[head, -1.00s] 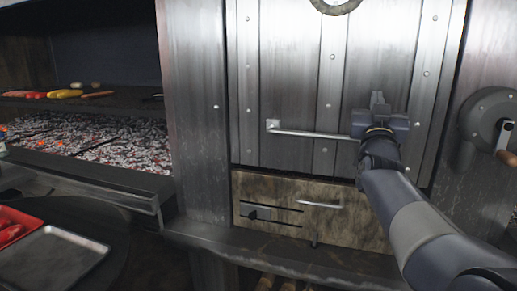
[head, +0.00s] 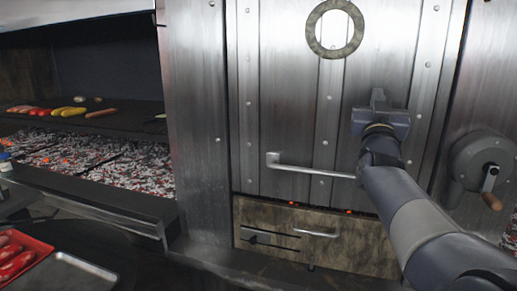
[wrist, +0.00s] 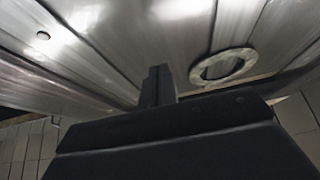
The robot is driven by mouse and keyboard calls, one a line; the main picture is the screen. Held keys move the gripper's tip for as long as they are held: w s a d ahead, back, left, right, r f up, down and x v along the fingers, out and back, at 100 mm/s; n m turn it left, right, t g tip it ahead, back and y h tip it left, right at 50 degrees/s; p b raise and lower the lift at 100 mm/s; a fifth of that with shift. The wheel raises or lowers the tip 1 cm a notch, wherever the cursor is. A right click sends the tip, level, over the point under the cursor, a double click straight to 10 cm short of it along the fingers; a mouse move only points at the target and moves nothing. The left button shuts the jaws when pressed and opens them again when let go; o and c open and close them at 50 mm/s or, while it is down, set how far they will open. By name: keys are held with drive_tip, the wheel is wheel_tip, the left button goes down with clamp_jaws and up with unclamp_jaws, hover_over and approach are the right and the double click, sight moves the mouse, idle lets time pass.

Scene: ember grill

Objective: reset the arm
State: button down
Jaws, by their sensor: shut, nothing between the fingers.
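My gripper (head: 378,98) is raised in front of the riveted metal door, right of the middle in the head view. Its fingers are together and point upward, with nothing between them. In the wrist view the shut fingers (wrist: 157,86) stand up above the dark gripper body, with the metal door behind. The door's bar handle (head: 305,169) is left of and below my gripper, its right end hidden behind my arm. My gripper appears apart from the handle.
A round ring (head: 335,29) is on the upper door; it also shows in the wrist view (wrist: 223,68). A crank wheel (head: 480,160) is at right. A drawer (head: 310,232) sits below the door. At left are glowing coals (head: 95,160), a food shelf (head: 90,119) and a red tray (head: 38,254).

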drive_tip(key=p, duration=1.5)
approach(386, 25)
drive_tip(key=shift+w+a+r, duration=0.1)
drive_tip(key=shift+w+r, duration=0.1)
drive_tip(key=shift+r, duration=0.55)
drive_tip(key=shift+w+a+r, duration=0.1)
drive_tip(key=shift+w+r, duration=0.1)
drive_tip(key=shift+r, duration=0.55)
drive_tip(key=shift+w+a+r, duration=0.1)
drive_tip(key=shift+w+r, duration=0.1)
drive_tip(key=shift+r, duration=0.55)
drive_tip(key=shift+f, duration=0.1)
